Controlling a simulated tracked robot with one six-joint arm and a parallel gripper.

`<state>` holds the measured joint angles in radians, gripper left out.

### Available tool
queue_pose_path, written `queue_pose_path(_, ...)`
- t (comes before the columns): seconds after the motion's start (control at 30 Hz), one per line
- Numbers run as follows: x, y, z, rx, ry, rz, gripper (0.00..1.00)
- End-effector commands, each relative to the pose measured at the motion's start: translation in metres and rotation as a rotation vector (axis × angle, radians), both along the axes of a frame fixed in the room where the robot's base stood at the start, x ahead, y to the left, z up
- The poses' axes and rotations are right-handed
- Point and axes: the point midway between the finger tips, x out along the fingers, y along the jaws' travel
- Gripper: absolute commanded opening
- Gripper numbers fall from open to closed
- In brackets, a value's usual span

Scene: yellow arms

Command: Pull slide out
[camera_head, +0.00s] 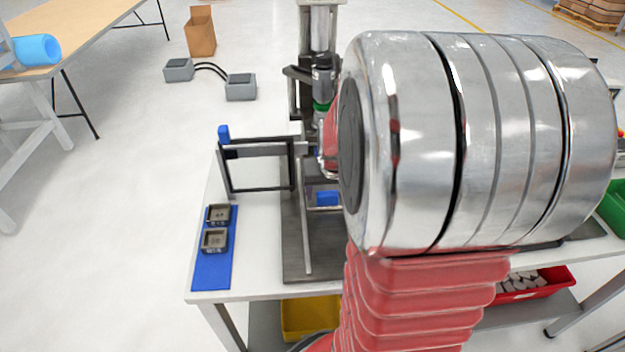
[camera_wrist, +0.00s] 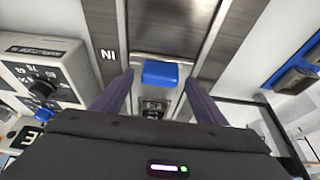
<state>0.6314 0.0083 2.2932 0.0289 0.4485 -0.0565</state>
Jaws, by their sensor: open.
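The slide shows in the wrist view as a metal plate (camera_wrist: 165,25) between two rails, with a blue handle (camera_wrist: 160,73) at its near end. A blue block, which looks like the same handle, shows in the head view (camera_head: 327,198) low on the metal press base. My gripper (camera_wrist: 160,82) is open, with one dark finger on each side of the blue handle. I cannot tell whether either finger touches it. In the head view my arm covers the gripper and the right part of the press.
Two small square metal parts sit on a blue mat (camera_head: 210,278) at the table's left. A dark frame with a blue-tipped bar (camera_head: 224,134) stands left of the press. A control box (camera_wrist: 40,75) is at the left in the wrist view. Yellow (camera_head: 308,316) and red (camera_head: 535,284) bins are below.

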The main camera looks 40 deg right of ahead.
Motion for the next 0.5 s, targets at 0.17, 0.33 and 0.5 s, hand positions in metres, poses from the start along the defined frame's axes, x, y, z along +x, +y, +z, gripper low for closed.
queue_pose_path(0.17,0.0018,-0.0011,-0.0050,-0.001,-0.001,0.000,0.66)
queue_pose_path(0.33,0.0017,-0.0012,-0.0049,-0.001,-0.001,0.000,0.66)
queue_pose_path(0.5,0.0017,-0.0013,-0.0048,-0.001,-0.001,0.000,0.57)
